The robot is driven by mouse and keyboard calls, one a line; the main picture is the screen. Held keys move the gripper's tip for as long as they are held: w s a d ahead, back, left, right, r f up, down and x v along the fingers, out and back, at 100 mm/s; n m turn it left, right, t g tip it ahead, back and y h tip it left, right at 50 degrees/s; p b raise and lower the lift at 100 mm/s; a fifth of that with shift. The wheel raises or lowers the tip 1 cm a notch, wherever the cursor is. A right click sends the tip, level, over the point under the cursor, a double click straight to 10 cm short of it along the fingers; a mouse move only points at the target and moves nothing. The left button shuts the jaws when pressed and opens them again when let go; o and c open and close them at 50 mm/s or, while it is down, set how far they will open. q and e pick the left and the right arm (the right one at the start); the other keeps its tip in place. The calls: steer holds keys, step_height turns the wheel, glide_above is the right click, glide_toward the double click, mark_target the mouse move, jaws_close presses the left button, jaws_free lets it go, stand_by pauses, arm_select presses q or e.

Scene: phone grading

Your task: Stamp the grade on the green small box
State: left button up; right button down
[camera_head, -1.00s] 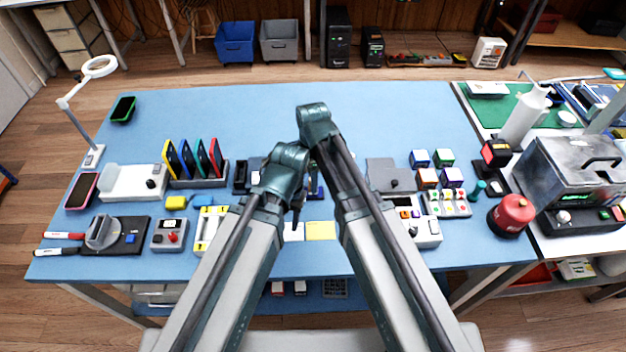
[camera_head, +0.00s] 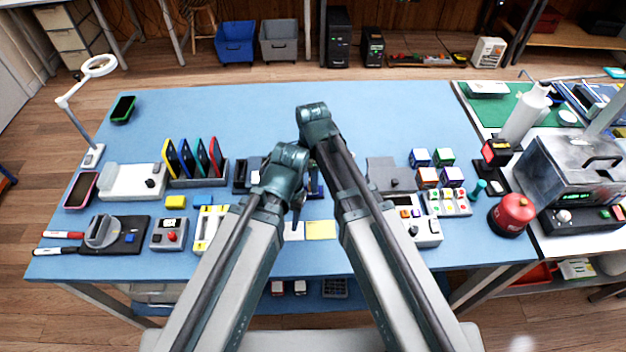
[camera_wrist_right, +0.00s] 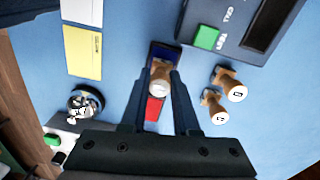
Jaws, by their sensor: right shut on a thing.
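The green small box (camera_head: 443,157) stands in a group of coloured small boxes on the right part of the blue table. My right gripper (camera_wrist_right: 160,88) is shut on a wooden-handled stamp (camera_wrist_right: 160,76) with a pale end. The stamp is over a dark-framed pad with a blue part (camera_wrist_right: 165,52) and a red part (camera_wrist_right: 153,109); I cannot tell if it touches. In the head view my arms hide most of this spot. Two more wooden stamps (camera_wrist_right: 229,83) (camera_wrist_right: 212,104) are to the right in the wrist view.
A blue box (camera_head: 419,157), an orange box (camera_head: 427,178) and a purple box (camera_head: 452,177) surround the green one. A button panel (camera_head: 447,203) is just in front of them. A white note and a yellow note (camera_head: 321,230) lie near the front edge.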

stand_by(0.4)
step_height(320, 180, up, 7)
steer(key=p, duration=0.7)
arm_select(q)
step_height(320, 180, up, 7)
steer(key=shift+d, duration=0.1)
arm_select(e)
steer(key=shift+d, duration=0.1)
